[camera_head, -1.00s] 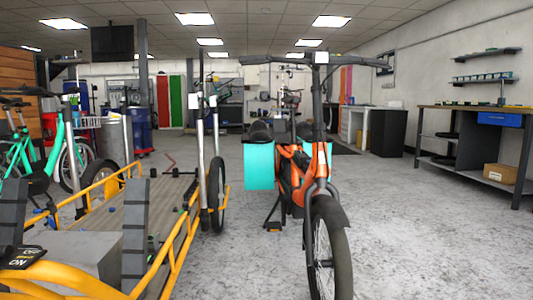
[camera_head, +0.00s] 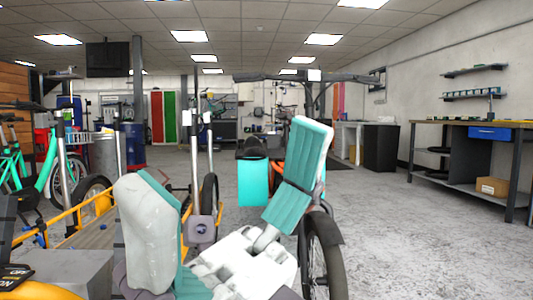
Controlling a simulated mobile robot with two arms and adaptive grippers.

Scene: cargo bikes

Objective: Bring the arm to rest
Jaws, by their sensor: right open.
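My right gripper (camera_head: 222,160) is in the lower middle of the head view, large and close to the camera. It has white, worn-looking housing and teal finger pads. One finger stands upright at the left and the other reaches up at the right, spread wide apart with nothing held between them. It hides part of an orange cargo bike (camera_head: 278,170) and part of a yellow-framed cargo bike. My left gripper is not in view.
The orange bike's front wheel (camera_head: 323,258) stands just right of the gripper. The yellow-framed cargo bike (camera_head: 50,232) is at the left, with a teal bike (camera_head: 42,168) behind it. A workbench (camera_head: 462,160) lines the right wall. The floor (camera_head: 420,240) at right is clear.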

